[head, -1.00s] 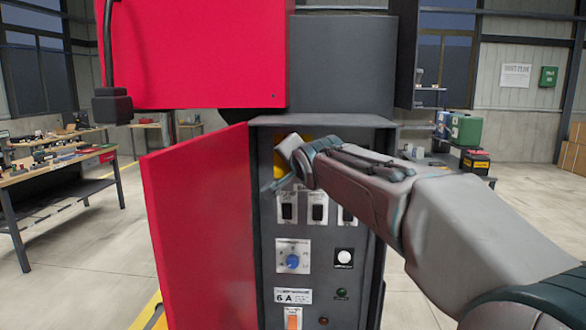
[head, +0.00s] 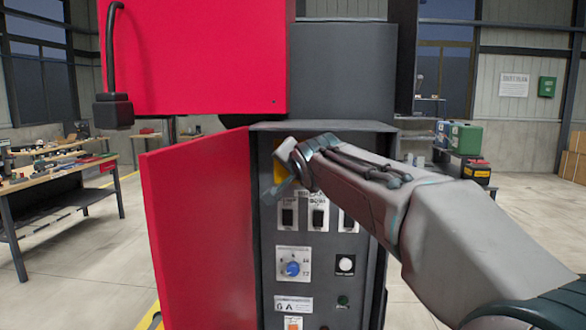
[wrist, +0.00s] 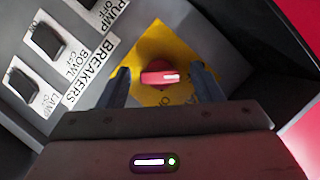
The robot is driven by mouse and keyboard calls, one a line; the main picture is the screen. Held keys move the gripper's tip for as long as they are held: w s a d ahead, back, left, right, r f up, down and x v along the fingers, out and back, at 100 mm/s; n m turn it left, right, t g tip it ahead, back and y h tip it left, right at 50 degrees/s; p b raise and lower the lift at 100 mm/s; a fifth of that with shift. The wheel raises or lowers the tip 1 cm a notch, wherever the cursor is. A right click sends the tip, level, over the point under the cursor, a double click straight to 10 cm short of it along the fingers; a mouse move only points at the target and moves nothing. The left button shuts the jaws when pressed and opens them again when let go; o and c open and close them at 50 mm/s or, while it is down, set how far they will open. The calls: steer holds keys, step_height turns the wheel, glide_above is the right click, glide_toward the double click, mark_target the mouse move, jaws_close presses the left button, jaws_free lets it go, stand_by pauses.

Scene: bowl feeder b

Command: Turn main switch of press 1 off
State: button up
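The main switch is a red rotary knob (wrist: 160,75) on a yellow plate (wrist: 180,42), seen in the wrist view. A pale mark on the knob points right. My gripper (wrist: 163,86) is open, with one finger on each side of the knob and a gap to both. In the head view my gripper (head: 280,185) is at the upper left of the panel inside the open cabinet. It hides the knob there, and only a bit of the yellow plate (head: 279,150) shows.
The open red cabinet door (head: 200,230) stands just left of my gripper. Below it are black breaker switches (head: 318,217), a blue selector knob (head: 292,268) and a white button (head: 345,263). In the wrist view, breakers (wrist: 48,42) lie to the left.

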steer(key=shift+s, duration=0.1)
steer(key=b+v, duration=0.3)
steer(key=v, duration=1)
steer(key=shift+s, duration=0.3)
steer(key=shift+d+r, duration=0.1)
steer(key=shift+r, duration=0.05)
steer(key=s+d+f+n+g+h, duration=0.1)
steer(key=s+d+f+g, duration=0.15)
steer(key=f, duration=0.45)
steer(key=s+d+f+n+g+h, duration=0.15)
steer(key=d+f, duration=0.25)
steer(key=f, duration=0.4)
steer(key=s+d+f+n+g+h, duration=0.1)
steer(key=s+d+f+g, duration=0.15)
steer(key=f, duration=0.45)
steer(key=s+d+f+n+g, duration=0.1)
steer(key=s+d+f+g, duration=0.1)
steer(key=s+f, duration=0.5)
steer(key=s+d+f+n+g, duration=0.2)
steer(key=s+d+f+g, duration=0.1)
steer(key=s+f, duration=0.5)
step_height(320, 180, down, 2)
steer(key=shift+s+d+f, duration=0.1)
steer(key=shift+s+d, duration=0.1)
steer(key=shift+d, duration=0.3)
